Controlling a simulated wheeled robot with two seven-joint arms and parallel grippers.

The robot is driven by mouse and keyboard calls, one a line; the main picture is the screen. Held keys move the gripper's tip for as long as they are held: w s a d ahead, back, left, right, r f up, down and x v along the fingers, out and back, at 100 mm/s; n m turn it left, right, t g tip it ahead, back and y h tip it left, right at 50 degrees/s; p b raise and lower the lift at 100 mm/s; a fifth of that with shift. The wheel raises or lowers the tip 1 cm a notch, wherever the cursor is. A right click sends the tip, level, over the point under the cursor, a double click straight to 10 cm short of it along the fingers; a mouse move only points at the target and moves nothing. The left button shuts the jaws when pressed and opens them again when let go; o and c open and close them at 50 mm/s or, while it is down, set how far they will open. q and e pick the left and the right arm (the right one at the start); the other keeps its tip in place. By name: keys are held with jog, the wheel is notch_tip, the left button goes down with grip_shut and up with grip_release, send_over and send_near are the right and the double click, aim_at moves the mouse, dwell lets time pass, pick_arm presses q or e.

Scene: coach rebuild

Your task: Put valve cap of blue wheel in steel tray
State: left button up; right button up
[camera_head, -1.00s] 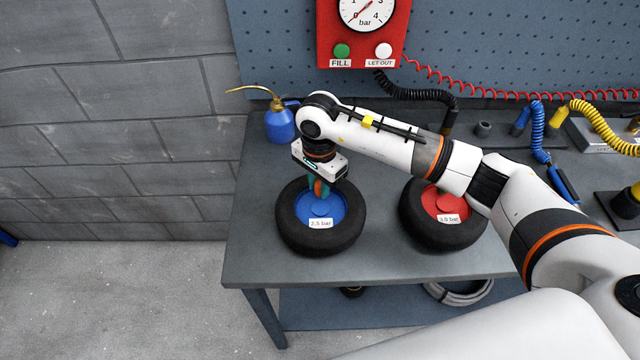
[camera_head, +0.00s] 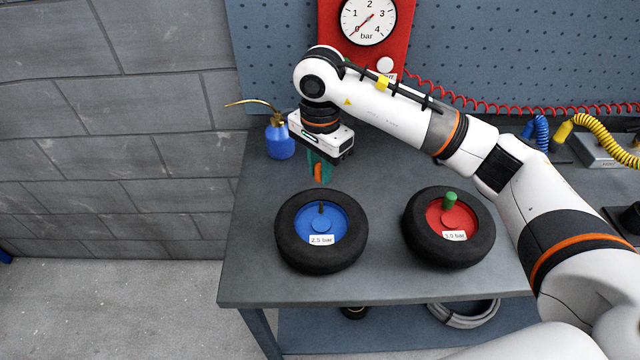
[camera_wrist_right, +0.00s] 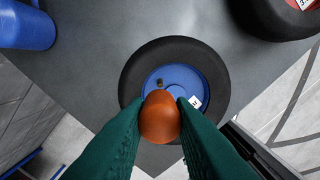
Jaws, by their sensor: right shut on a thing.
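The blue wheel (camera_head: 342,228) lies flat on the bench with a black tyre and a label reading 2.5 bar. Its thin dark valve stem (camera_head: 321,207) stands bare; the stem also shows in the right wrist view (camera_wrist_right: 159,83). My right gripper (camera_head: 319,180) is above the back of the blue wheel, pointing down. It is shut on an orange valve cap (camera_wrist_right: 160,117), held clear of the wheel between green fingers. My left gripper is not in view. I see no steel tray that I can make out for sure.
A red wheel (camera_head: 466,218) with a green cap (camera_head: 450,198) lies to the right. A blue oil can (camera_head: 279,141) stands at the back left. A red gauge box (camera_head: 399,25) hangs on the pegboard. The bench front (camera_head: 385,285) is clear.

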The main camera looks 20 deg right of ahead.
aim_at(320, 165)
jog(key=shift+r+p, duration=0.7)
jog(key=shift+r, duration=1.5)
